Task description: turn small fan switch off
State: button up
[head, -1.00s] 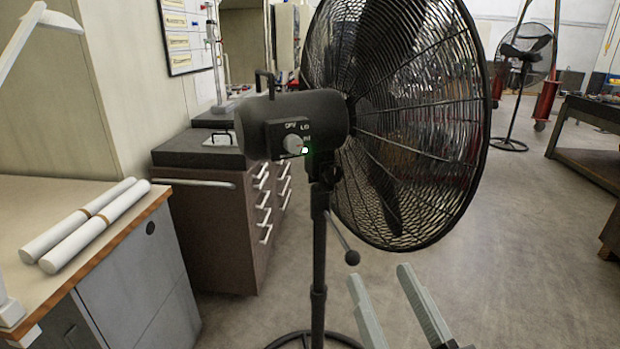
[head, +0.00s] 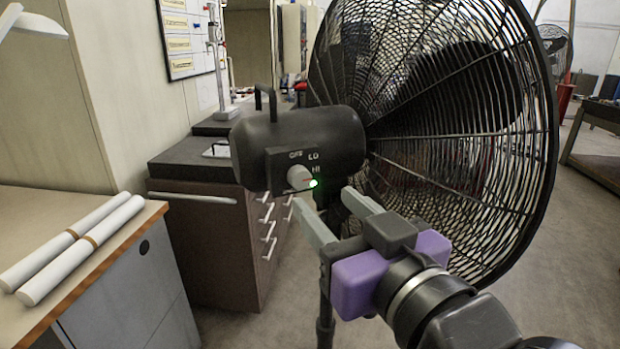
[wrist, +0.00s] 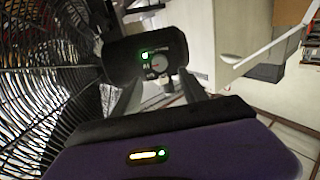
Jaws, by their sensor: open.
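The black pedestal fan (head: 300,140) stands in front of me, its round cage facing away to the right. A green light glows beside the knob near HI. My gripper (head: 330,212) is open and empty, its two grey fingers just below and right of the knob, apart from it as far as I can tell. In the wrist view the knob (wrist: 159,64) lies ahead, beyond the fingers (wrist: 158,97).
A wooden-topped desk (head: 110,255) with two white rolls (head: 75,245) is at the left. A dark drawer cabinet (head: 205,215) stands behind the fan. The large fan cage (head: 470,150) is close to my arm on the right. Open floor (head: 250,325) shows below.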

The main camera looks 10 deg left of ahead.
aim_at(302, 179)
jog(key=p+x, duration=0.1)
jog(key=x, duration=0.6)
jog(key=shift+w+a, duration=0.1)
jog(key=shift+w, duration=0.05)
grip_shut()
